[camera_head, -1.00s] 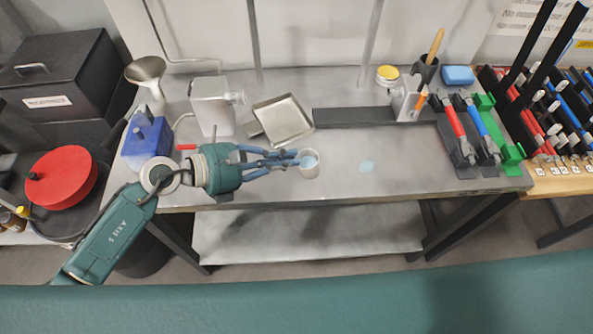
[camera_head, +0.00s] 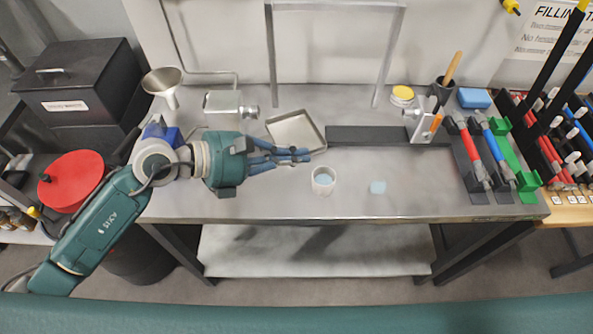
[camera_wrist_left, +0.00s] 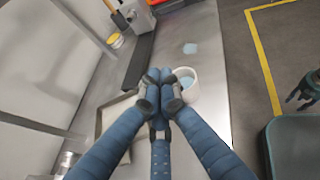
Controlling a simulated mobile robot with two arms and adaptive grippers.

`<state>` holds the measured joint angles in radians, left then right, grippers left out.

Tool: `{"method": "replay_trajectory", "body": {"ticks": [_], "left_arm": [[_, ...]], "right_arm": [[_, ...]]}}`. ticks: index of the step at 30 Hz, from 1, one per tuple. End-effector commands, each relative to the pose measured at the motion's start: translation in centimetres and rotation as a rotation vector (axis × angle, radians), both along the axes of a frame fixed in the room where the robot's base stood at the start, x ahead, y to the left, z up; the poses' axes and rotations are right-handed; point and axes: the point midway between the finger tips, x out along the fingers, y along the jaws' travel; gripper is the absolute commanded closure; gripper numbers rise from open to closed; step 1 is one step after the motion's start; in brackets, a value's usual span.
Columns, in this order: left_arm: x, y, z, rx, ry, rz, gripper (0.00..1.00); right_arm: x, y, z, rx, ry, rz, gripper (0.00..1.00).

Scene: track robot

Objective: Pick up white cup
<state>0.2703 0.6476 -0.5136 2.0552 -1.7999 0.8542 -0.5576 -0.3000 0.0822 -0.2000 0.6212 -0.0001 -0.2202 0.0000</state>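The white cup (camera_head: 323,187) stands upright on the grey metal table, near its front edge, with something light blue inside. It also shows in the left wrist view (camera_wrist_left: 191,91), just right of my fingertips. My left gripper (camera_head: 306,155) is left of the cup and a little behind it in the head view. Its blue fingers are drawn together with nothing between them. In the left wrist view the fingertips (camera_wrist_left: 161,80) meet and overlap the cup's left edge in the picture; I cannot tell whether they touch it. My right gripper (camera_wrist_left: 304,89) shows small at the right edge.
A light-blue patch (camera_head: 378,187) lies right of the cup. A square metal tray (camera_head: 296,130) and a long dark block (camera_head: 375,136) are behind. A grey metal device (camera_head: 223,104) is behind the left gripper. The table's (camera_head: 420,190) front right is clear.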

Motion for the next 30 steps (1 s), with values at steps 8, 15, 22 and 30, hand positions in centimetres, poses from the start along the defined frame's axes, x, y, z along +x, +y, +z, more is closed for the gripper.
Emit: {"method": "replay_trajectory", "body": {"ticks": [8,15,22,30], "left_arm": [[0.1,0.0,8.0,-0.001,-0.011,0.0,1.0],[0.1,0.0,11.7,-0.002,-0.006,0.001,1.0],[0.0,0.0,12.5,-0.002,-0.001,0.001,1.0],[0.0,0.0,12.5,-0.003,-0.001,0.001,0.81]], "right_arm": [[-0.5,0.0,-1.0,-0.001,0.008,0.0,0.6],[-0.3,0.0,-1.3,0.0,0.005,0.0,0.6],[-0.2,0.1,-1.3,0.002,0.002,-0.001,0.6],[0.0,0.4,-1.3,0.004,0.0,-0.002,0.6]]}}
